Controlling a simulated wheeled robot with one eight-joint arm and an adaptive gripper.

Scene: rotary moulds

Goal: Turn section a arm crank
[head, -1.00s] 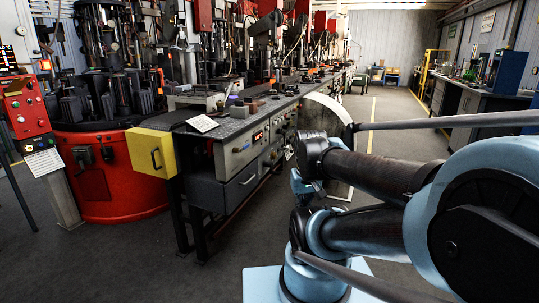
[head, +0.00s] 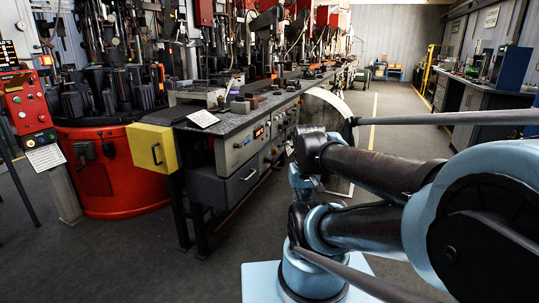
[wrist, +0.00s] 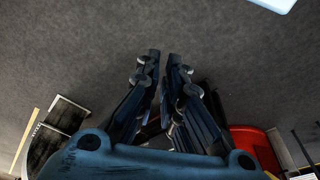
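I cannot pick out the section a arm crank for certain in either view. The long grey machine bench (head: 250,117) runs from the middle into the distance, with control panels and a drawer on its front. A red rotary machine with a round red base (head: 115,170) and dark upright moulds stands at the left. My gripper (wrist: 163,56) shows in the wrist view, over bare grey floor. Its two dark blue fingers stand a narrow gap apart with nothing between them. In the head view my gripper is not visible; my folded arm fills the right side.
A yellow box (head: 152,148) juts from the near end of the bench. A red control panel (head: 27,112) stands at far left. A large pale disc (head: 331,103) shows beside the bench, partly behind my arm. A workbench (head: 470,100) lines the right wall. The aisle floor between is clear.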

